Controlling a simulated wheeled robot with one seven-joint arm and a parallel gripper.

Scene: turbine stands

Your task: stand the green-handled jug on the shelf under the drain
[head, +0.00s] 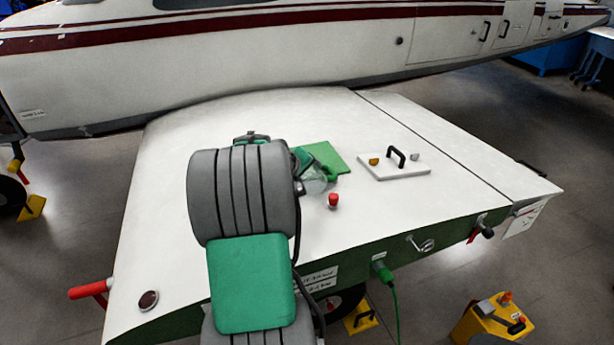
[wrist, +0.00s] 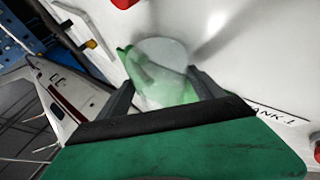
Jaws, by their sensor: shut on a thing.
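The clear jug (head: 315,184) with a green handle (head: 331,173) is above or at the white top surface, partly hidden by my arm in the head view. In the wrist view the jug (wrist: 163,52) sits between the two dark fingers, its green handle (wrist: 131,62) at the left. My gripper (wrist: 162,82) is shut on the jug. Whether the jug touches the surface below cannot be told. I cannot make out the shelf or the drain with certainty in either view.
A green square pad (head: 324,157) lies just behind the jug. A red knob (head: 333,201) stands close in front. A white plate (head: 395,170) with a black handle lies to the right. A silver fitting (head: 422,245) and a green plug (head: 381,270) stick out of the front edge.

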